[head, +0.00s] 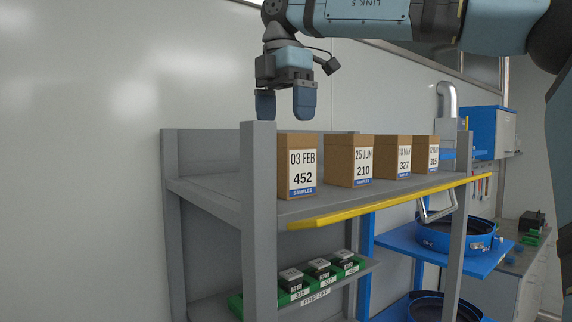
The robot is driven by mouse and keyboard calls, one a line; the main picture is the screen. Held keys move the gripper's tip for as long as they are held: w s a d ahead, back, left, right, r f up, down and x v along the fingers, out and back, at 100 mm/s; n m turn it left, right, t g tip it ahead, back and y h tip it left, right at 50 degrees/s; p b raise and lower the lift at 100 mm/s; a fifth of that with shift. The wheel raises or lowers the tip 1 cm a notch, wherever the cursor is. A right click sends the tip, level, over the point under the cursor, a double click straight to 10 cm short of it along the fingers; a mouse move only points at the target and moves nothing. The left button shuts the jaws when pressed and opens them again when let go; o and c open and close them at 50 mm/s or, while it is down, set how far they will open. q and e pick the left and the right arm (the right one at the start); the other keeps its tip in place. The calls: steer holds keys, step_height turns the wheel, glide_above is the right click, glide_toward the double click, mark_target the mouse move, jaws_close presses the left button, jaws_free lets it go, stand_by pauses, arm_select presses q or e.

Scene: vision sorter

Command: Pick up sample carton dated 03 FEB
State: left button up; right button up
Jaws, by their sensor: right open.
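The sample carton dated 03 FEB (303,177) is a brown box with a white label reading 03 FEB and 452. It stands upright at the left end of the grey shelf's top board (318,208). My right gripper (285,105) is open and empty, its blue fingers pointing down. In the picture it shows above and slightly left of the carton, with no contact seen. Its fingertips show just above the front left post. My left gripper is not in view.
More cartons stand to the right: 25 JUN (363,168), one labelled 327 (405,162) and one labelled 315 (433,155). A grey post (259,215) rises left of the 03 FEB carton. A yellow rail (388,203) runs along the front edge. Green-based items (293,281) sit below.

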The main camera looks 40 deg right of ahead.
mark_target(288, 147)
steer(key=shift+w+f, duration=0.15)
steer(key=shift+f, duration=0.4)
steer(key=shift+d+f, duration=0.1)
steer(key=shift+f, duration=0.1)
steer(key=shift+d+f, duration=0.1)
steer(key=shift+f, duration=0.2)
steer(key=f, duration=0.1)
steer(key=f+p, duration=0.2)
steer(key=f, duration=0.1)
steer(key=shift+d+f, duration=0.1)
steer(key=shift+d, duration=0.25)
steer(key=shift+f, duration=0.25)
steer(key=shift+s+a+r, duration=0.1)
steer(key=shift+s, duration=0.1)
steer(key=shift+c, duration=1.3)
steer(key=c, duration=0.7)
